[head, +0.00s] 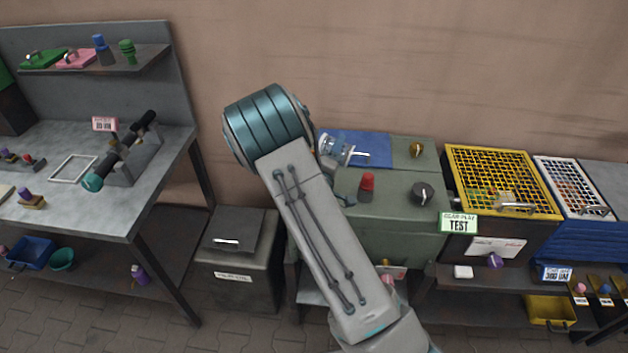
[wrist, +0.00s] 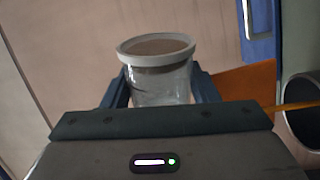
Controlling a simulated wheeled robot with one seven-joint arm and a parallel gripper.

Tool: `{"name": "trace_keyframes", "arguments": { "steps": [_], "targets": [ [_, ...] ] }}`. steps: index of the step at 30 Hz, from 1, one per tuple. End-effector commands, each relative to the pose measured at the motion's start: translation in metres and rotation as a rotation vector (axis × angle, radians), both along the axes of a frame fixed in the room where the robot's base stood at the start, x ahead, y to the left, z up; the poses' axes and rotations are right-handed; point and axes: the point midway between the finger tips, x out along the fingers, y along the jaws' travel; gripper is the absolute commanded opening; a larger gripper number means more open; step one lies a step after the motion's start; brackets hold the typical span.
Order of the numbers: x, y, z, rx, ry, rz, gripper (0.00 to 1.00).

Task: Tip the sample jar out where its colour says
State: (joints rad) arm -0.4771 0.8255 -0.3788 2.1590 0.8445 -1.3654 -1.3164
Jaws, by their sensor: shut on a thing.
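In the wrist view a clear glass sample jar (wrist: 160,85) with a pale rim stands between the two dark fingers of my gripper (wrist: 160,95). The fingers are shut on its sides. The jar looks near upright in that view, with a dull brown-grey top and a darker band below the rim; I cannot tell its contents' colour surely. In the head view my gripper (head: 345,151) is partly behind my arm, in front of the blue panel on the green-grey test cabinet (head: 390,215). The jar is hard to make out there.
A lidded grey bin (head: 240,260) with a white label stands left of the cabinet. A yellow mesh-lidded box (head: 500,150) and a white mesh-lidded blue crate (head: 585,235) stand right. A red button (head: 367,184) and dark knob (head: 423,192) rise from the cabinet. A workbench (head: 150,205) is left.

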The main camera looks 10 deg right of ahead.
Motion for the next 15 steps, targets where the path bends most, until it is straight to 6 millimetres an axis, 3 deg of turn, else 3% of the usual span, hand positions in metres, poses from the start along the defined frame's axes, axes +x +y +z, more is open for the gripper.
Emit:
{"name": "trace_keyframes", "arguments": {
  "steps": [15],
  "targets": [
    [0.0021, 0.0022, 0.0073, -0.048, 0.03, -0.001, 0.28]
  ]
}}
